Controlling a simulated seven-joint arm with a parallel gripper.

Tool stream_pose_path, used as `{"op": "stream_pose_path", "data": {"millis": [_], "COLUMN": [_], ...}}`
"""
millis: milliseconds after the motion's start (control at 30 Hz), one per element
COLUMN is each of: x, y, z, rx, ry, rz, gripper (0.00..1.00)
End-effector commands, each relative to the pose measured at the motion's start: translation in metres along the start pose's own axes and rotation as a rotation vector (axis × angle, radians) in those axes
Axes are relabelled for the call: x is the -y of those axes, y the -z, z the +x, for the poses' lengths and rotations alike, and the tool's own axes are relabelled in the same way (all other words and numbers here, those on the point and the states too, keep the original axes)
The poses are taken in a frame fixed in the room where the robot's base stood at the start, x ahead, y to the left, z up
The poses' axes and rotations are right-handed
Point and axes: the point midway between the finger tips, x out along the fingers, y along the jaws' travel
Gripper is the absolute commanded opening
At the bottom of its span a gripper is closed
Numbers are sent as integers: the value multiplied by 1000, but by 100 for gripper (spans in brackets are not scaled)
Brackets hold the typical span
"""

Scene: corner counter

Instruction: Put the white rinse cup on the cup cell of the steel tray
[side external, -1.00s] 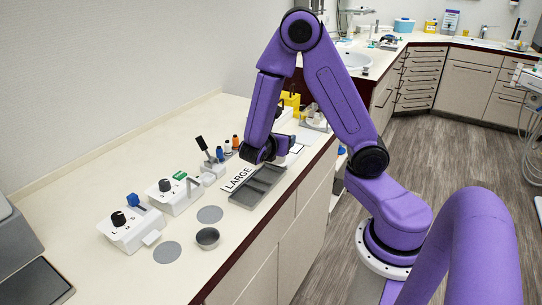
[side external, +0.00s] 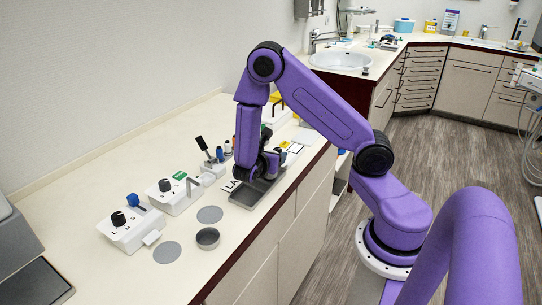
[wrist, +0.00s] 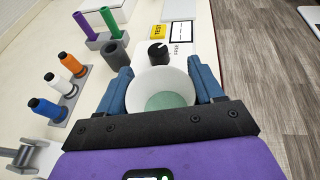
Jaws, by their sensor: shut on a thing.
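The white rinse cup (wrist: 180,82) is between the two blue fingers of my gripper (wrist: 160,72) in the wrist view, with its open mouth toward the camera and a green area inside at the bottom. My gripper is shut on it. In the side external view my gripper (side external: 258,175) is low over the far part of the grey steel tray (side external: 243,199), and the cup is hidden by it. I cannot tell whether the cup touches the tray. The tray's far cells are covered by my gripper, and I cannot make out the tray in the wrist view.
Blue, white and orange bottles (wrist: 62,84) stand in a rack left of my gripper. A grey holder (wrist: 115,52) and a black knob (wrist: 157,50) are just beyond the cup. White dispensers (side external: 130,228) and a round grey bowl (side external: 207,239) are nearer on the counter.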

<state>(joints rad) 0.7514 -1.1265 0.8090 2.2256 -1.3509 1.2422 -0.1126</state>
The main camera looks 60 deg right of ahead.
Motion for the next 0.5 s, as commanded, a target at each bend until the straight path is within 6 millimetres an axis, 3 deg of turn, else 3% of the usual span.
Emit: {"op": "stream_pose_path", "data": {"millis": [267, 300, 367, 500], "x": [0, 0, 0, 0], "y": [2, 3, 3, 3], "z": [1, 1, 1, 1], "rx": [0, 0, 0, 0], "ry": [0, -1, -1, 0], "rz": [-1, -1, 0, 0], "gripper": [29, 70, 89, 92]}}
